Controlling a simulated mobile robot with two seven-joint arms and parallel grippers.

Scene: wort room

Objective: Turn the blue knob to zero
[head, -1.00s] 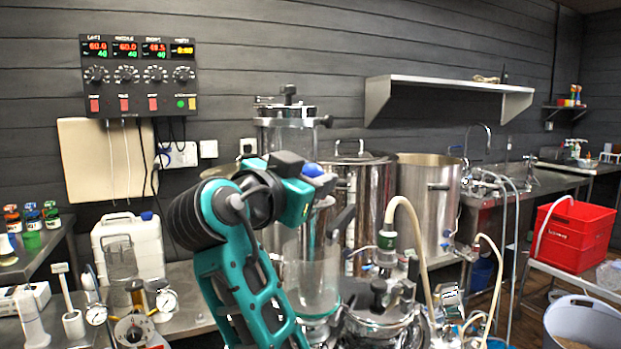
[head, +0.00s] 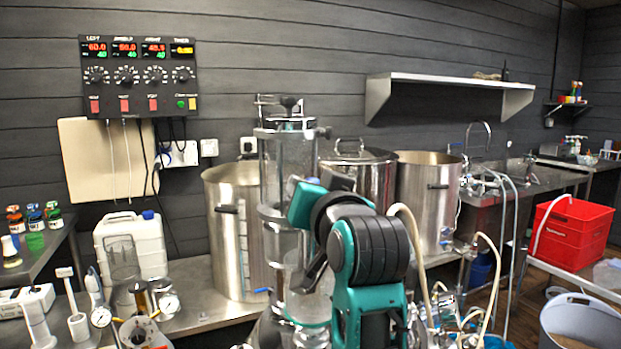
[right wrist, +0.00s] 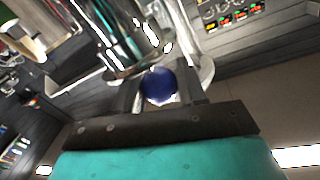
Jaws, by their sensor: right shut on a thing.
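The blue knob (right wrist: 158,85) is a round, ball-like shape in the right wrist view. It sits between the two dark fingers of my right gripper (right wrist: 160,98), which is shut on it. I cannot read the knob's setting or any zero mark. My left gripper is not in view.
A control panel (head: 139,75) with dials hangs on the wall at left. Steel pots (head: 236,255) stand around the column. A white jug (head: 131,245) and gauges are on the bench at left. A red crate (head: 573,232) stands at right. Hoses hang right of my arm.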

